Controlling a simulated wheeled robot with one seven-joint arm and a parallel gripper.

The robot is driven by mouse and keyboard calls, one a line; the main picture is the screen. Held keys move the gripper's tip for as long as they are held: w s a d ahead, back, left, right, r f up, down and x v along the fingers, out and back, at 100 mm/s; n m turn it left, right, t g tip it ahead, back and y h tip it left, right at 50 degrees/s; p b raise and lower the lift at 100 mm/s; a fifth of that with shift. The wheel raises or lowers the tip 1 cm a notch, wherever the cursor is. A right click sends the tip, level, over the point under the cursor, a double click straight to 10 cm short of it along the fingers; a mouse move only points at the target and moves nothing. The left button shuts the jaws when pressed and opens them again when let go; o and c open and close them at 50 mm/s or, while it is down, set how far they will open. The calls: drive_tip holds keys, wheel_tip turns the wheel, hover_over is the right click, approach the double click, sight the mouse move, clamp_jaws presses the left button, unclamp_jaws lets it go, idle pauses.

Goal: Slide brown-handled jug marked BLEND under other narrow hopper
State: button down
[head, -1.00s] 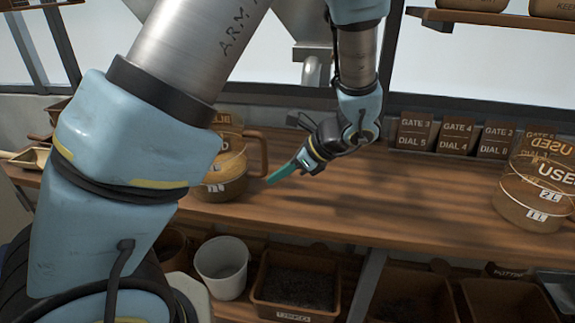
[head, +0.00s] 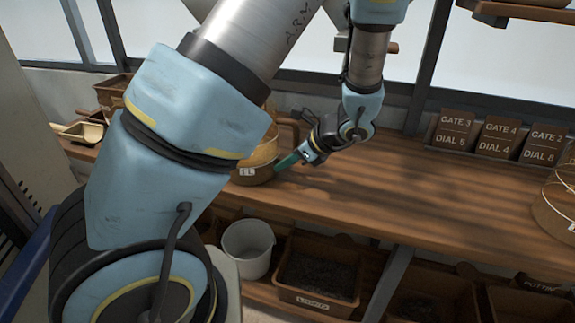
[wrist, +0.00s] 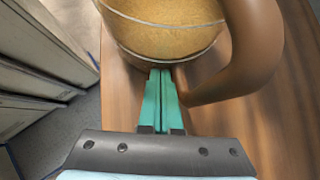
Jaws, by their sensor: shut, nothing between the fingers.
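The brown-handled jug (head: 262,173) stands upright on the wooden bench, partly hidden behind my arm; its name marking is hidden. In the wrist view its rounded body (wrist: 165,35) fills the top middle, and the thick brown handle curves down on the right. My gripper (head: 281,163) is low at the jug's right side in the head view. Its teal fingers (wrist: 160,74) are shut together, empty, with tips at the jug's lower wall beside the handle's lower end. I cannot tell if they touch. A grey hopper (head: 338,14) shows partly behind the arm.
Another jug (head: 560,205) is cut off at the right edge. Gate and dial cards (head: 498,136) stand along the back. The bench (head: 410,205) between is clear. A white bucket (head: 248,250) and soil bins (head: 318,278) sit below the bench front.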

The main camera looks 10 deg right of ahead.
sight(273, 140)
drive_tip(key=w+a, duration=0.2)
drive_tip(key=a, duration=0.1)
drive_tip(key=w+a+b, duration=0.1)
drive_tip(key=w+a, duration=0.5)
drive_tip(key=a, duration=0.1)
drive_tip(key=shift+d, duration=0.1)
drive_tip(key=shift+s+d, duration=0.2)
drive_tip(key=shift+d, duration=0.05)
drive_tip(key=s+d, duration=0.1)
drive_tip(key=d, duration=0.1)
drive_tip(key=s+d+r+p, duration=0.1)
drive_tip(key=s, duration=0.1)
drive_tip(key=shift+s+d+r, duration=0.1)
drive_tip(key=shift+d+r, duration=0.05)
drive_tip(key=shift+d, duration=0.25)
drive_tip(key=v, duration=0.7)
drive_tip(key=shift+s+r, duration=0.1)
drive_tip(key=shift+r, duration=0.15)
drive_tip(key=s+a+n+g+h, duration=0.2)
drive_tip(key=s+a+n, duration=0.3)
drive_tip(key=n, duration=0.7)
drive_tip(key=s+a+r+n+g+h, duration=0.1)
drive_tip(key=s+a+n+h, duration=0.3)
drive_tip(key=a+n, duration=0.4)
drive_tip(key=n+g+h, duration=0.1)
drive_tip(key=n, duration=0.3)
drive_tip(key=shift+s+a+r+n, duration=0.25)
drive_tip(key=shift+s+a+n, duration=0.05)
drive_tip(key=shift+s+a, duration=0.1)
